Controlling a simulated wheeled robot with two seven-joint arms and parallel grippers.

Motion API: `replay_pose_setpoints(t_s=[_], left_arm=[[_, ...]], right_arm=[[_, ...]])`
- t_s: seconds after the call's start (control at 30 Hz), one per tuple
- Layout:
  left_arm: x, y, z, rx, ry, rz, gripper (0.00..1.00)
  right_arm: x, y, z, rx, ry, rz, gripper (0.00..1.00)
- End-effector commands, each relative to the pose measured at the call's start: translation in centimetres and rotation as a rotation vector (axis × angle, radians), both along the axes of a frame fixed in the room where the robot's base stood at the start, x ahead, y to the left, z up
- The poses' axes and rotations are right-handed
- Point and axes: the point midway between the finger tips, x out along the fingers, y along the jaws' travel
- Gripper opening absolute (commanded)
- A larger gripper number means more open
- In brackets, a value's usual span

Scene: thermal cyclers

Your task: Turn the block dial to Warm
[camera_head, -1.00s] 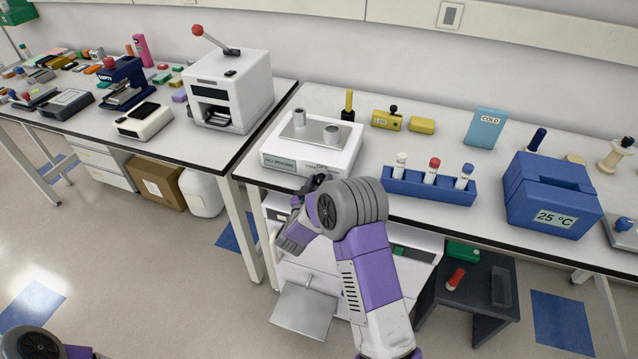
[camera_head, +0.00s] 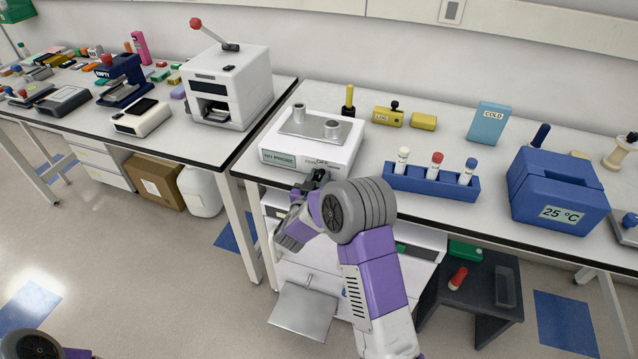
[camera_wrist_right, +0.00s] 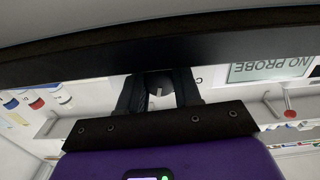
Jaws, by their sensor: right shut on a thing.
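The white heating block (camera_head: 336,158) stands at the left front of the bench, with two grey round wells on its metal top. Its small green front display (camera_head: 278,157) reads NO PROBE. Lettering on the front, to the right of the display, is too small or covered to read fully. My right gripper (camera_head: 316,177) is at the block's front face, shut on the dark dial, which the gripper covers in the head view. In the right wrist view the dial (camera_wrist_right: 160,83) sits between the two fingers, with a pale mark on it. My left gripper is out of view.
A blue rack (camera_head: 430,188) with capped tubes and a blue 25 °C box (camera_head: 556,190) stand to the right. A white press with a red-knobbed lever (camera_head: 232,88) is on the left bench. An open metal flap (camera_head: 303,312) sticks out below.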

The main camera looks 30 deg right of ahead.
Motion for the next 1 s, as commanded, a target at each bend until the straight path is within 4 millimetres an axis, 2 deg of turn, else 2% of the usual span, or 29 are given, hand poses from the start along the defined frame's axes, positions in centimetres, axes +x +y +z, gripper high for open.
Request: replay_pose_setpoints(t_s=[0.03, 0.1, 0.5, 1.0], left_arm=[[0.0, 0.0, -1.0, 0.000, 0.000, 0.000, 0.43], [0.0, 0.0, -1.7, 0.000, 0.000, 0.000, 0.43], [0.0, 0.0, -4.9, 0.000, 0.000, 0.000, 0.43], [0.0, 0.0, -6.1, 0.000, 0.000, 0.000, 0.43]], right_arm=[[0.0, 0.0, -0.4, 0.029, -0.033, 0.000, 0.03], [0.0, 0.0, -0.4, 0.067, -0.081, 0.000, 0.03], [0.0, 0.1, -0.3, 0.259, -0.301, 0.000, 0.03], [0.1, 0.2, -0.1, 0.343, -0.394, 0.001, 0.03]])
